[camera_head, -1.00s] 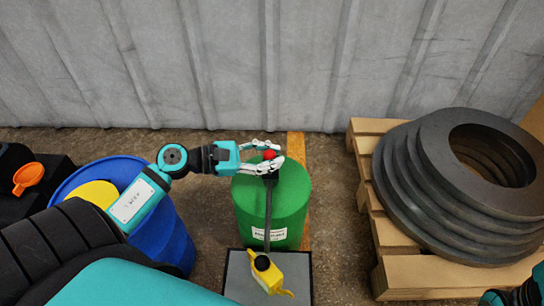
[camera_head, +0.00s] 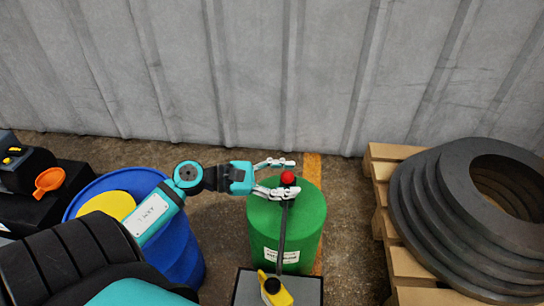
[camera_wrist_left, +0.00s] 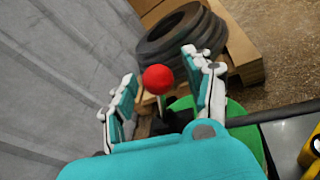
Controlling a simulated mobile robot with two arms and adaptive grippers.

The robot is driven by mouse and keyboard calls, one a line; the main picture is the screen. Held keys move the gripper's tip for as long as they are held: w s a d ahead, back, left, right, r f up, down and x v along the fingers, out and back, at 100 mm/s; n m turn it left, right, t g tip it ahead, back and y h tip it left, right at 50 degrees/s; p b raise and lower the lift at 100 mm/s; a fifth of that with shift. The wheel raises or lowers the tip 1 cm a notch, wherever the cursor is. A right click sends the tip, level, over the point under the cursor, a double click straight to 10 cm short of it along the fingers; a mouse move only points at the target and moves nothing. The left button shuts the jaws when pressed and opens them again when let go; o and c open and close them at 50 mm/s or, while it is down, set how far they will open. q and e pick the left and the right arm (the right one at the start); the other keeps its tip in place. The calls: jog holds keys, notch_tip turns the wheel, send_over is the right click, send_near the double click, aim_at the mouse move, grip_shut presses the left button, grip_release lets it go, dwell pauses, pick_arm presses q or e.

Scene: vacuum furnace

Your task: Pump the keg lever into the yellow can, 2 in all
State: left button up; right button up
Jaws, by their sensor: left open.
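The green keg (camera_head: 305,225) stands on the floor in the middle of the head view, with a dark spout pipe running forward from its top. The red ball of the lever (camera_head: 288,178) is above the keg; in the left wrist view the ball (camera_wrist_left: 158,79) sits between the fingers. My left gripper (camera_head: 281,178) is open, with a finger on either side of the ball. The yellow can (camera_head: 275,289) is on a dark platform (camera_head: 308,288) at the front, below the pipe's end. It is partly cut off by the frame's edge. My right gripper is not in view.
A blue barrel (camera_head: 180,250) with a yellow item on it stands left of the keg. A pallet (camera_head: 388,204) with stacked grey rings (camera_head: 440,215) stands to the right. An orange funnel (camera_head: 48,181) is at the far left. The corrugated wall (camera_head: 260,70) is behind.

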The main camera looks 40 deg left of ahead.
pick_arm(q)
jog(key=v, duration=1.2)
jog(key=shift+d+f, duration=0.1)
jog(key=shift+f, duration=0.05)
